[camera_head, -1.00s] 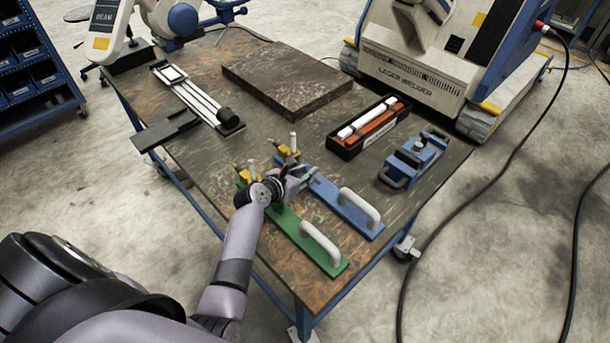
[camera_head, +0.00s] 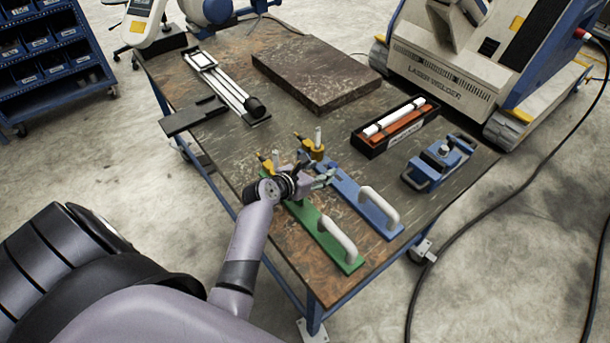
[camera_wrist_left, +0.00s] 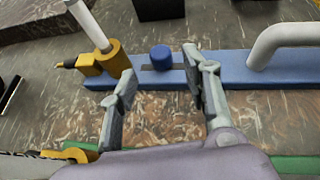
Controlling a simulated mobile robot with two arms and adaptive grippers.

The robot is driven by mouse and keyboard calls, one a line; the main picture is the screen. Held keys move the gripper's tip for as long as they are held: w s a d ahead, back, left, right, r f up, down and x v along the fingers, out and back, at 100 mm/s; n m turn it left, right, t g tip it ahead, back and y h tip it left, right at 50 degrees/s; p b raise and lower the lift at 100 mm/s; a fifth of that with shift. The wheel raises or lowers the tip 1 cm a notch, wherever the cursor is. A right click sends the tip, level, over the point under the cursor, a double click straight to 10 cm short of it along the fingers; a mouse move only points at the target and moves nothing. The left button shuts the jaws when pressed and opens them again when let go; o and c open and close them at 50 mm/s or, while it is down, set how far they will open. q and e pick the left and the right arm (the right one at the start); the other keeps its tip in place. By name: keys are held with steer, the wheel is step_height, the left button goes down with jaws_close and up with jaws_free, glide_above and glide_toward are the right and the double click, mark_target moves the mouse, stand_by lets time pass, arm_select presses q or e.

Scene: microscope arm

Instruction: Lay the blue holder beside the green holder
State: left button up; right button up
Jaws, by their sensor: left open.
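The blue holder (camera_head: 348,192) lies on the worktable beside the green holder (camera_head: 317,232), roughly parallel to it with a narrow gap. It has a white handle at its near end and a yellow fitting with a white post at its far end. My left gripper (camera_head: 328,178) is over the blue holder's middle to far part. In the left wrist view the blue holder (camera_wrist_left: 236,72) crosses the top, and the open fingers of my left gripper (camera_wrist_left: 160,88) reach its near edge, with a blue knob between them. The green holder (camera_wrist_left: 295,164) shows at the lower right. My right gripper is out of view.
A black tray (camera_head: 370,147) with white and orange bars stands behind, and a blue clamp device (camera_head: 440,162) stands to the right. A dark stone slab (camera_head: 315,75) and a railed slide (camera_head: 225,85) occupy the far side. Bare tabletop lies between slab and holders.

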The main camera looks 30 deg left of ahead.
arm_select(q)
steer(key=v, duration=0.8)
stand_by(0.4)
